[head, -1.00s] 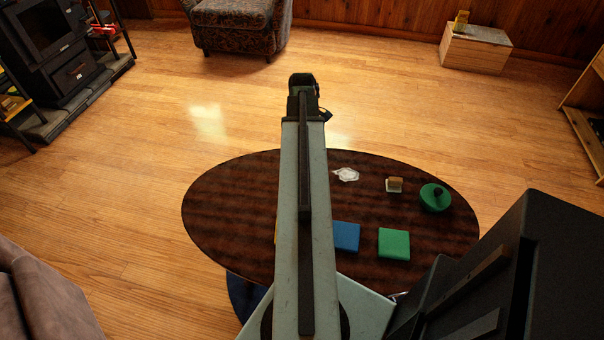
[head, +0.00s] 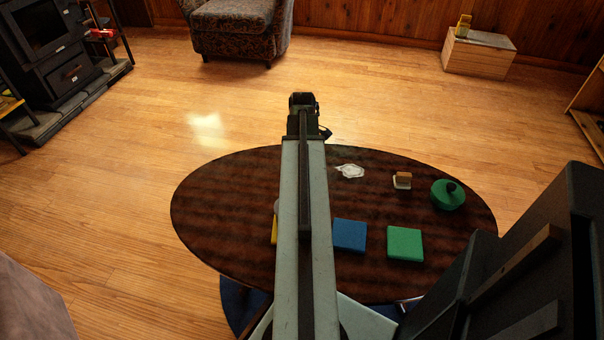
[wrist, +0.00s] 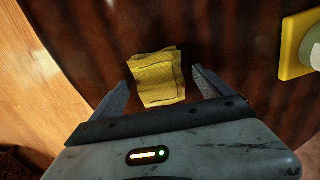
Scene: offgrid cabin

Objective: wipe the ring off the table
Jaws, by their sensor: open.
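The round dark wood table (head: 215,205) stands in front of me. A folded yellow cloth (wrist: 158,78) lies on it in the wrist view, close to the table's edge. My gripper (wrist: 164,82) is open, with one finger on each side of the cloth; I cannot tell whether they touch it. My arm hides the cloth in the head view, where the gripper (head: 303,103) shows at the arm's far end. A white irregular patch (head: 350,171) lies on the table right of my arm; I cannot make out a clear ring in it.
A blue square (head: 349,236), a green square (head: 405,244), a small tan-and-white block (head: 402,180) and a round green knobbed object (head: 447,195) are on the table's right. A yellow square (wrist: 292,52) bears a pale object (wrist: 315,57). The table's left is bare.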

